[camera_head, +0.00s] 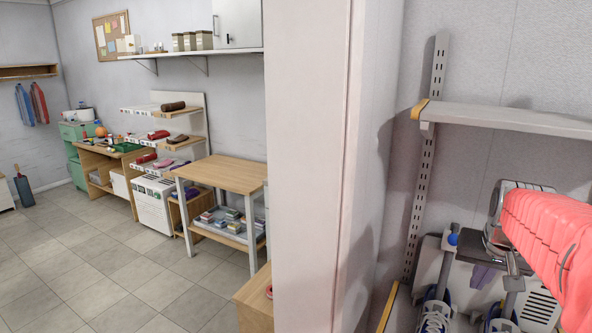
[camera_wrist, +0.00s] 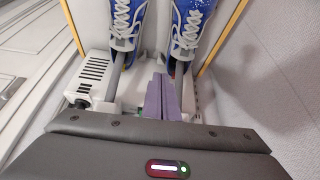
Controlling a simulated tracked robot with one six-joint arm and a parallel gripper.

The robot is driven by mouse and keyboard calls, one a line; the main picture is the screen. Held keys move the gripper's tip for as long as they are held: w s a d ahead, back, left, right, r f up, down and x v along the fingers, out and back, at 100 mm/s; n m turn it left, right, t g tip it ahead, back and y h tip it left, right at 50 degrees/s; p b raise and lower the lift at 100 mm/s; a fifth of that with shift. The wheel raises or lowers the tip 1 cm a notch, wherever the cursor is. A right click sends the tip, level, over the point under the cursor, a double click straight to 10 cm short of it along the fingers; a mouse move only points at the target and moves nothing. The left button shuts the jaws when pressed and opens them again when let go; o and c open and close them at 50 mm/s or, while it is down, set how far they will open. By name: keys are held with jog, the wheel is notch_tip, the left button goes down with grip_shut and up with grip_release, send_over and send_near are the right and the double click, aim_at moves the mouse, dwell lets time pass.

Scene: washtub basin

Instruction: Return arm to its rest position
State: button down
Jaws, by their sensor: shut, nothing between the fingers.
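My arm, in a red cover, reaches in from the right edge of the head view. My gripper (camera_head: 482,277) hangs at its end, pointing down, low at the right, near the wall. In the wrist view the purple fingers of my gripper (camera_wrist: 162,98) are together, with nothing held between them. Past the fingers stands a pair of blue and white shoes, the left shoe (camera_wrist: 123,25) and the right shoe (camera_wrist: 188,28). The shoes are partly cut off at the lower edge of the head view.
A wall shelf (camera_head: 510,118) sticks out above my arm. A pale pillar (camera_head: 307,160) stands left of this corner. Beyond it are a wooden table (camera_head: 222,174), a shelf rack and open tiled floor (camera_head: 95,250). A white vented box (camera_wrist: 92,73) is by the shoes.

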jog(key=s+a+f+n+y, duration=0.1)
jog(key=s+a+n, duration=0.1)
jog(key=s+a, duration=0.3)
jog(key=s+a+f+n+y, duration=0.1)
jog(key=s+a, duration=0.4)
jog(key=a, duration=0.8)
jog(key=s+a+f+n+t, duration=0.1)
jog(key=s+a+f+n, duration=0.1)
jog(key=s+a, duration=0.3)
jog(key=a+n, duration=0.1)
jog(key=a, duration=0.3)
jog(key=shift+s+f+y, duration=0.15)
jog(key=shift+f+y, duration=0.15)
jog(key=shift+y, duration=0.1)
jog(key=shift+d, duration=0.15)
